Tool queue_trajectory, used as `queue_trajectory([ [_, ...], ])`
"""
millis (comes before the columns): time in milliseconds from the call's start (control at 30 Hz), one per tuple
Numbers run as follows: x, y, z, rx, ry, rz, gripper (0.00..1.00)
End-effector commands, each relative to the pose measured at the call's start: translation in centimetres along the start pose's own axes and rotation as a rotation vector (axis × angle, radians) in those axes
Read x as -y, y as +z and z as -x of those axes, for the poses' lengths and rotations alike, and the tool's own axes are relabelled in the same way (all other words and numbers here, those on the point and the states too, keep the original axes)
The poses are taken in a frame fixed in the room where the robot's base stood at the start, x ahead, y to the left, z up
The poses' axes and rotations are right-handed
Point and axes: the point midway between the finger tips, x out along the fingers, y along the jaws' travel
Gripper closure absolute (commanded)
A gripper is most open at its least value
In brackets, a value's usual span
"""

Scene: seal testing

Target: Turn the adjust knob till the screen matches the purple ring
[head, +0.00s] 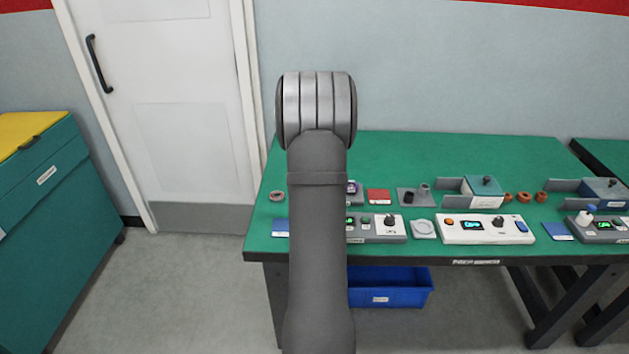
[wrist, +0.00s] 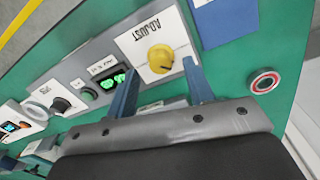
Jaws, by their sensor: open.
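The yellow adjust knob (wrist: 160,58) sits on a white plate marked ADJUST in the wrist view. Its dark pointer mark faces the right finger. My gripper (wrist: 161,66) is open, with one blue finger on each side of the knob; I cannot tell whether either finger touches it. The screen (wrist: 112,81) left of the knob shows green digits, too small and tilted to read surely. In the head view, part of the grey tester (head: 385,238) shows, while my arm hides the knob and my gripper. A small purple patch (head: 351,187) shows behind my arm; I cannot tell if it is the purple ring.
A red-and-white ring (wrist: 265,82) lies on the green table right of the gripper. A blue pad (wrist: 226,22) lies beside the tester. A white tester (head: 485,229), a red block (head: 378,196) and several brown rings stand farther right. A blue bin (head: 390,288) is under the table.

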Motion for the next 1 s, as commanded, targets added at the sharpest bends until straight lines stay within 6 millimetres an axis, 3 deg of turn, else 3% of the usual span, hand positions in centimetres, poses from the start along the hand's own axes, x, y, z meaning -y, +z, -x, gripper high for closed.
queue_trajectory([
  [300, 0.0, -0.1, 8.1, -0.006, -0.002, 0.0, 0.52],
  [500, 0.0, -0.1, 12.2, -0.005, -0.001, 0.0, 0.52],
  [700, 0.0, 0.0, 14.5, -0.003, -0.001, 0.0, 0.52],
  [1000, 0.0, 0.0, 15.0, -0.001, 0.0, 0.0, 0.52],
])
